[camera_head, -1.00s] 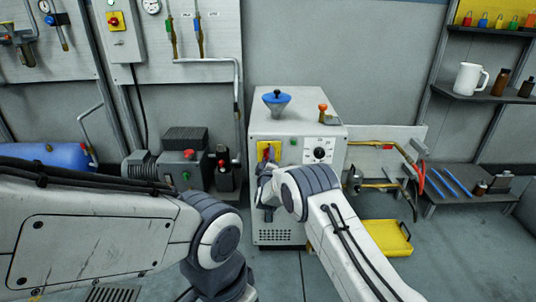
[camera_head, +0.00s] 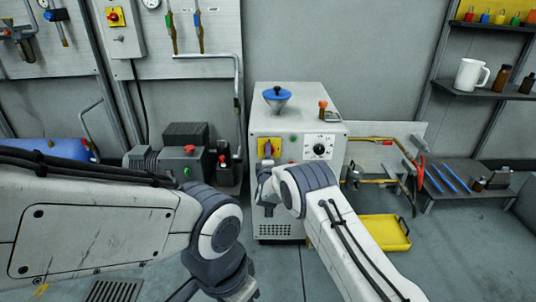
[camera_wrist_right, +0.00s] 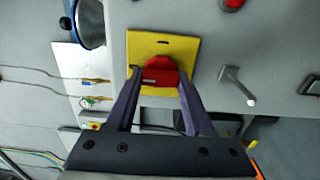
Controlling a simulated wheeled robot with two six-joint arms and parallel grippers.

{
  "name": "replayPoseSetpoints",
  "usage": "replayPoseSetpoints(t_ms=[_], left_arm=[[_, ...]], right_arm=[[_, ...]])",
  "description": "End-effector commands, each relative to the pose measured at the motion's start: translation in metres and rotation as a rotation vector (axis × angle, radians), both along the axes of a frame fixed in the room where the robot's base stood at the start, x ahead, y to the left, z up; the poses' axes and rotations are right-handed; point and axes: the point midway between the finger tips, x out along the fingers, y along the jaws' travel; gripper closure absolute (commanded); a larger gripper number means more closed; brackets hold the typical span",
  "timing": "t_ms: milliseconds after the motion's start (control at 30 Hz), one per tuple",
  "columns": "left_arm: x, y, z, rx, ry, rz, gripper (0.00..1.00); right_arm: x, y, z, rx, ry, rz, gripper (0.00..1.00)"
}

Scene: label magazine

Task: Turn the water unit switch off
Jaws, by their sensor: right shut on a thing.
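The unit is a pale grey cabinet (camera_head: 284,224) with a blue funnel on top. On its front is a switch with a yellow plate (camera_head: 276,145), also in the right wrist view (camera_wrist_right: 182,50). A red knob (camera_wrist_right: 160,72) sits on that plate. My right gripper (camera_head: 268,151) is at the plate. In the right wrist view its fingers (camera_wrist_right: 159,80) flank the knob and are shut on it. The fingers hide most of the knob in the head view. My left arm crosses the lower left; its gripper is out of view.
A black dial (camera_head: 319,149) is right of the switch. A red-and-yellow switch (camera_head: 114,16) is on the wall box. A motor-like machine (camera_head: 178,160) stands left of the unit. A yellow tray (camera_head: 380,233) lies on the floor at right. Pipes (camera_head: 378,181) run right of the unit.

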Motion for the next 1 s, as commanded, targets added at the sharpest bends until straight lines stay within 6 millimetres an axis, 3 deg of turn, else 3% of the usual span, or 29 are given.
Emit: replayPoseSetpoints(t_ms=[267,300,367,767,1000], left_arm=[[0.000,0.000,0.000,0.000,0.000,0.000,0.50],[0.000,0.000,0.000,0.000,0.000,0.000,0.50],[0.000,0.000,0.000,0.000,0.000,0.000,0.50],[0.000,0.000,0.002,0.000,0.000,0.000,0.50],[0.000,0.000,0.013,0.000,0.000,0.000,0.50]], right_arm=[[-0.001,0.001,-0.001,-0.004,0.002,0.003,1.00],[-0.001,0.001,-0.001,-0.004,0.002,0.003,0.36],[0.000,0.001,-0.001,-0.004,0.002,0.003,0.18],[-0.004,0.000,0.000,-0.002,0.002,0.001,0.18],[-0.036,0.001,0.002,-0.003,0.004,0.003,0.18]])
